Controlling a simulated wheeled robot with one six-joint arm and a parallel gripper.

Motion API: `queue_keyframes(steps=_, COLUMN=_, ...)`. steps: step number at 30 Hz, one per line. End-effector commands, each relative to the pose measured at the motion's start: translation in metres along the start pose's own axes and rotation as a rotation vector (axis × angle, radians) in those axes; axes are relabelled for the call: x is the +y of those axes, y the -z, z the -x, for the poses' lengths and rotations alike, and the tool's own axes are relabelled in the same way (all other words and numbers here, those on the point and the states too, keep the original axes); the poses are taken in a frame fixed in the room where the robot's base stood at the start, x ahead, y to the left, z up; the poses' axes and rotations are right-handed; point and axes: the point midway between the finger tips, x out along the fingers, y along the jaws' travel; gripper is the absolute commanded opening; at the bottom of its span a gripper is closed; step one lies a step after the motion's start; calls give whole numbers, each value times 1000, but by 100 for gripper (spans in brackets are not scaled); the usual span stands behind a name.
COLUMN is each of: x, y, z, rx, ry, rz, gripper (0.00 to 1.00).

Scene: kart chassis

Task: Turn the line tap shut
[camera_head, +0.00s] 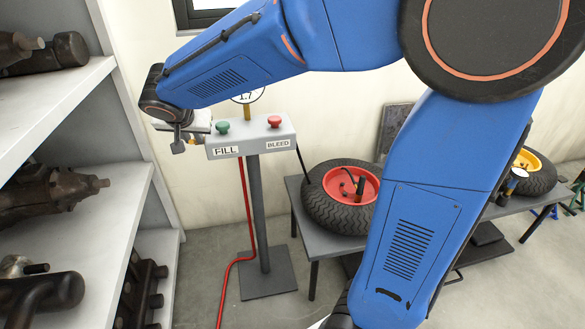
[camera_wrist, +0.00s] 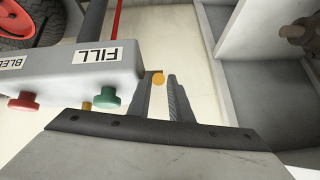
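The grey pedestal box (camera_head: 251,136) carries the FILL and BLEED labels. In the wrist view the box (camera_wrist: 80,72) is at the left. A small yellow-orange round part (camera_wrist: 158,78), which looks like the line tap's end, sits just off the box's FILL end. My gripper (camera_wrist: 162,75) is open, its two fingers apart. The yellow part shows between the fingertips, nearer the left one; I cannot tell whether they touch. In the head view my gripper (camera_head: 179,146) hangs at the left end of the box, and most of the tap is hidden there.
A green button (camera_head: 222,127) and a red button (camera_head: 274,121) stand on the box. A red hose (camera_head: 246,210) runs down beside the post. Shelves (camera_head: 70,225) with dark metal parts are close on the left. A table at right bears a tyre (camera_head: 325,208).

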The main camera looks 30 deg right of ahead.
Motion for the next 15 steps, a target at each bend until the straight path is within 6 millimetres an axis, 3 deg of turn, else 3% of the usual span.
queue_keyframes(steps=15, x=-3, y=15, z=-1, rx=-241, ry=-48, rz=-7, gripper=18)
